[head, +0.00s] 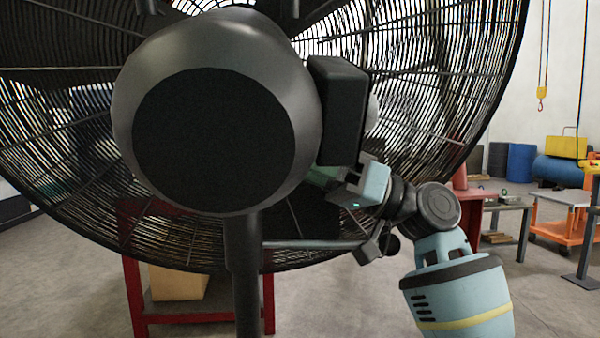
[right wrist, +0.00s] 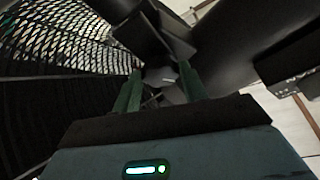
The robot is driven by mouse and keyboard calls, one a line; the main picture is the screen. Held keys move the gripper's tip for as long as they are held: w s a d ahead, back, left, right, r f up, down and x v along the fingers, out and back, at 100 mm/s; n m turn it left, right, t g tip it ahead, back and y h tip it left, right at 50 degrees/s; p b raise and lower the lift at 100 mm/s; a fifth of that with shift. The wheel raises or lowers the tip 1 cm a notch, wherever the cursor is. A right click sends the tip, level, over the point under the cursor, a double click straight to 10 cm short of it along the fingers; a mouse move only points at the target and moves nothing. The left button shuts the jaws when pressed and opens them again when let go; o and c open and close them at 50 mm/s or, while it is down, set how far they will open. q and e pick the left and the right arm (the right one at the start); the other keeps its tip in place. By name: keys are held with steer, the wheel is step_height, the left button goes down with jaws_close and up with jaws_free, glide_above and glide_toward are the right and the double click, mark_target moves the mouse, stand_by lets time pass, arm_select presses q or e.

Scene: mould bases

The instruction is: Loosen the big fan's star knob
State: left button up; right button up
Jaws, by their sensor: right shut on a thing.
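The big fan fills the head view, with its dark round motor housing (head: 215,130) in front of a wide wire cage (head: 440,80). A black box (head: 340,105) sits on the housing's right side. My right gripper (head: 322,176) reaches in from the right, its green fingers beside the housing below this box. In the right wrist view, my right gripper (right wrist: 160,86) is shut on a small grey part, the star knob (right wrist: 160,75), between its two fingertips. The knob's outline is partly hidden, and I cannot make it out in the head view. My left gripper is not in view.
The fan's dark post (head: 246,285) runs down, with a thin bar (head: 310,244) going right from it near my right wrist. A red-framed table (head: 130,275) stands behind. Blue barrels (head: 520,162) and an orange cart (head: 560,235) are far right. The floor between is clear.

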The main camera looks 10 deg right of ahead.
stand_by(0.3)
steer(key=o, duration=0.9)
steer(key=shift+o, duration=0.5)
